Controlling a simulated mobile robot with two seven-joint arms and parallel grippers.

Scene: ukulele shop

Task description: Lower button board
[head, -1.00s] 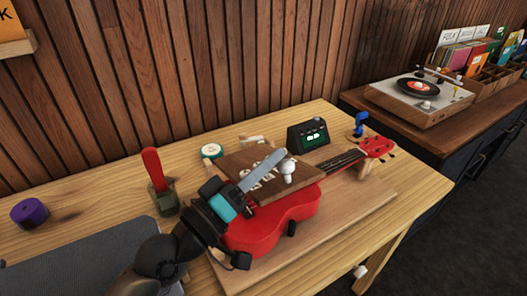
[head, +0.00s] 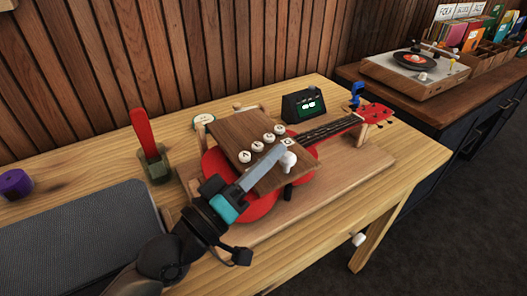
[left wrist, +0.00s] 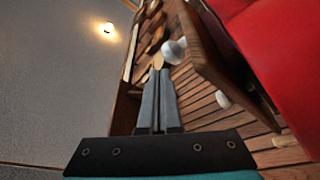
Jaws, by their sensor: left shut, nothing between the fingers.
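The button board (head: 235,135) is a brown wooden panel over the body of the red ukulele (head: 213,163). Several round white buttons run along its top, and a white knob (head: 287,161) stands at its near right edge. The board slopes down towards the near side; whether it touches the ukulele cannot be told. My left gripper (head: 278,155) is shut and empty, its fingertips over the board close beside the knob. In the left wrist view, the shut fingers (left wrist: 158,95) point at the knob (left wrist: 173,50), with the board (left wrist: 203,45) to the right. Contact is unclear. My right gripper is out of view.
The ukulele lies on a wooden base (head: 345,170) on the table. A black device with a green display (head: 304,105) stands behind it. A cup with a red-handled tool (head: 157,165), a purple roll (head: 15,184) and a grey mat (head: 80,235) are left.

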